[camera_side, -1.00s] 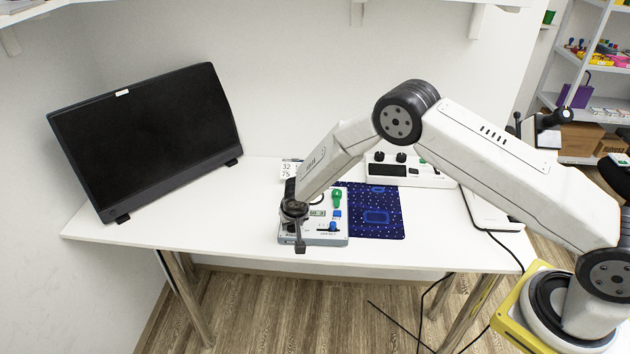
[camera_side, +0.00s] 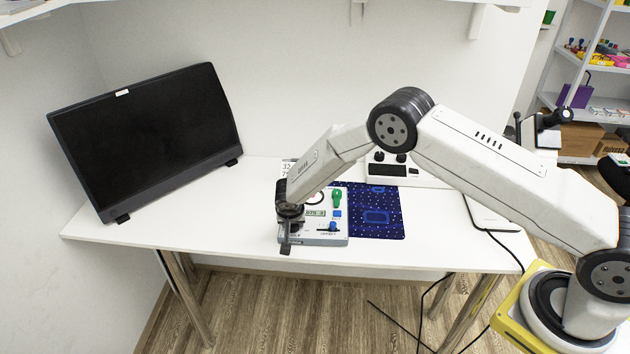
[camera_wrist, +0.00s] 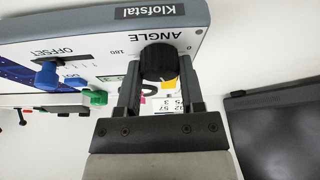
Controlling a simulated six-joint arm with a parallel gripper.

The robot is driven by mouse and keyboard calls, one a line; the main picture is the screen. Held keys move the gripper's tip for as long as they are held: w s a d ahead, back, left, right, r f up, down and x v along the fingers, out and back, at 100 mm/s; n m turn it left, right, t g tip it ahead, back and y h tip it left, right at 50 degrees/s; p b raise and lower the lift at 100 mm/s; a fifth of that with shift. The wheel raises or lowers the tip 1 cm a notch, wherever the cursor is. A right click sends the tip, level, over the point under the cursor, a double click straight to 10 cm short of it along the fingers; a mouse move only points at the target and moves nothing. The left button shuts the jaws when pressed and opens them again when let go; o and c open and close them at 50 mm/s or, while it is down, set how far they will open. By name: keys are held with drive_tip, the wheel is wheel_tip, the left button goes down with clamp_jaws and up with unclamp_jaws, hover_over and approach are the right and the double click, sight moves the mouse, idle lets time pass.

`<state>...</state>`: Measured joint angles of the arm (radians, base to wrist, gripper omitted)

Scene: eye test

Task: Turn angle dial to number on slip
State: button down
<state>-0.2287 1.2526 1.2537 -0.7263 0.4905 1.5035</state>
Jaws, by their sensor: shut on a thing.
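The angle dial (camera_wrist: 158,62) is a black ridged knob under the upside-down word ANGLE in the wrist view. My gripper (camera_wrist: 159,75) has one finger on each side of it and is shut on it. In the side view my gripper (camera_side: 286,246) is at the left front of the grey control box (camera_side: 325,241) and hides the dial. A small display (camera_side: 315,213) on the box shows digits, seemingly starting 075; the last is hard to read. The white number slip (camera_side: 287,166) is behind the box, partly hidden by my arm. It also shows in the wrist view (camera_wrist: 166,104).
A green knob (camera_side: 336,198) and a blue OFFSET slider (camera_wrist: 47,74) are on the same box. A dark blue patterned mat (camera_side: 390,225) lies to its right, with a white device (camera_side: 430,179) behind. A black monitor (camera_side: 150,135) stands left. The table (camera_side: 200,222) between is clear.

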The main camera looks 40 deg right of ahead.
drive_tip(key=shift+c, duration=1)
unclamp_jaws()
drive_tip(key=shift+a+r, duration=0.1)
drive_tip(key=shift+r, duration=0.1)
drive_tip(key=v, duration=0.7)
drive_tip(key=shift+r, duration=0.15)
drive_tip(key=shift+s, duration=0.15)
drive_tip(key=s+d+r+n+g+y, duration=0.1)
drive_tip(key=s+d+r+n, duration=0.4)
drive_tip(key=s+r, duration=0.6)
drive_tip(key=s+d+r+n+y, duration=0.1)
drive_tip(key=s+d+r, duration=0.1)
drive_tip(key=s, duration=0.6)
drive_tip(key=s+d+r+n, duration=0.1)
drive_tip(key=s+d+r, duration=0.1)
drive_tip(key=s, duration=0.6)
drive_tip(key=shift+d+y, duration=0.3)
drive_tip(key=shift+y, duration=0.1)
